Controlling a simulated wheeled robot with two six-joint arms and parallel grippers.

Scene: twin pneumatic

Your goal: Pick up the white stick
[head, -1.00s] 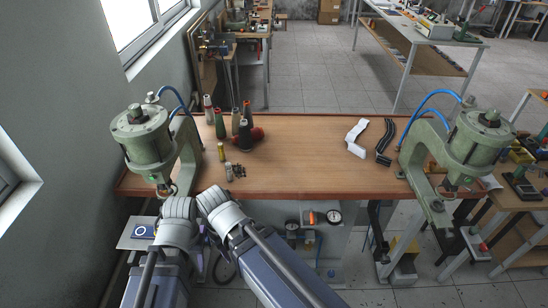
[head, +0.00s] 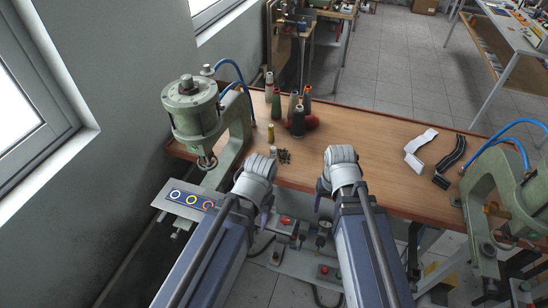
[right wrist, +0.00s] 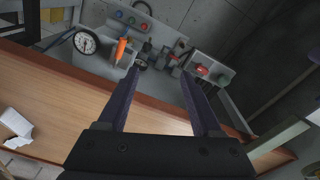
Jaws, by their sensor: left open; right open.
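A short whitish stick-like cylinder (head: 273,151) stands on the wooden table near its front left, beside small dark pieces. A white bent strip (head: 419,143) lies farther right; its white end also shows in the right wrist view (right wrist: 15,127). I cannot tell for sure which is the white stick. My left gripper (head: 264,216) is at the table's front edge, mostly hidden by its own wrist. My right gripper (head: 321,196) is to its right, also partly hidden. In the right wrist view its two fingers (right wrist: 160,74) are wide apart with nothing between them.
The wooden table (head: 350,135) has a clear middle. Green presses stand at left (head: 195,112) and right (head: 498,195). Several thread cones (head: 297,120), a yellow cylinder (head: 270,132) and a black strip (head: 452,155) are on the table. A gauge (right wrist: 86,42) is beyond the edge.

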